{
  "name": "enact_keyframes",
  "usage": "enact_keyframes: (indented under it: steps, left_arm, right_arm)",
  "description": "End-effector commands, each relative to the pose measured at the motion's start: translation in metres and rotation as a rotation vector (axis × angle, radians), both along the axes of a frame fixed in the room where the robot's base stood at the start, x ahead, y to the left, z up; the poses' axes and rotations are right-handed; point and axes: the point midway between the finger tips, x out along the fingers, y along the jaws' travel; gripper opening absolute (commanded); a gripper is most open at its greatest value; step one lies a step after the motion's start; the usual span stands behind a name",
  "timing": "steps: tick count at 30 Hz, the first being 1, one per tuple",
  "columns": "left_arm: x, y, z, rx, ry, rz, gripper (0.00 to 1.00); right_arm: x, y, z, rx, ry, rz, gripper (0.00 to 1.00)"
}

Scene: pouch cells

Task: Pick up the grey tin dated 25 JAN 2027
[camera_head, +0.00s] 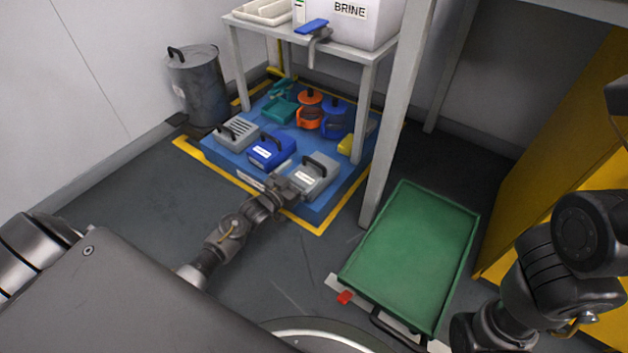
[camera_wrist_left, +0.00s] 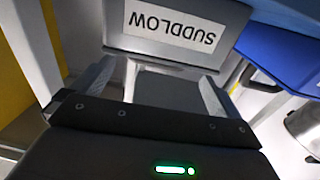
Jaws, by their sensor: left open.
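A grey tin (camera_head: 315,176) with a black handle and a white label sits at the front right of the low blue platform. My left gripper (camera_head: 287,186) is open at its left front side. In the left wrist view, a grey face with an upside-down label reading SUDDLOW (camera_wrist_left: 176,25) is just beyond the open fingers (camera_wrist_left: 155,85); I cannot tell whether they touch it. A second grey tin (camera_head: 237,131), with slots on top, stands at the platform's left. No date is readable on either. My right arm shows at the right, but its gripper does not.
A blue tin (camera_head: 270,151) stands between the grey ones. Orange (camera_head: 308,112), blue and teal items stand behind. A table (camera_head: 350,48) with a BRINE box (camera_head: 345,22) rises over the platform's back. A green cart (camera_head: 412,250) is to the right, a bin (camera_head: 197,85) far left.

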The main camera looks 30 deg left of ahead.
Motion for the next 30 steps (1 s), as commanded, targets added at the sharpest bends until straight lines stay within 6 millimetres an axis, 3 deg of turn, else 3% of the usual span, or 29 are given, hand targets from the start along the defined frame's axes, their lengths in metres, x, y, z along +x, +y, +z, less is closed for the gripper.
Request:
enact_keyframes:
  steps: [9,20,30]
  left_arm:
    - [0.04,-0.012,-0.001,-0.002,-0.004,-0.002,1.0]
    - [0.048,-0.014,0.003,-0.001,-0.001,-0.001,0.99]
    - [0.048,-0.014,0.003,0.0,-0.001,-0.001,0.54]
  right_arm:
    - [0.001,-0.003,-0.039,0.013,0.005,0.001,0.0]
    - [0.002,-0.004,-0.041,0.016,0.006,0.001,0.0]
    - [0.001,-0.004,-0.039,0.017,0.0,0.0,0.0]
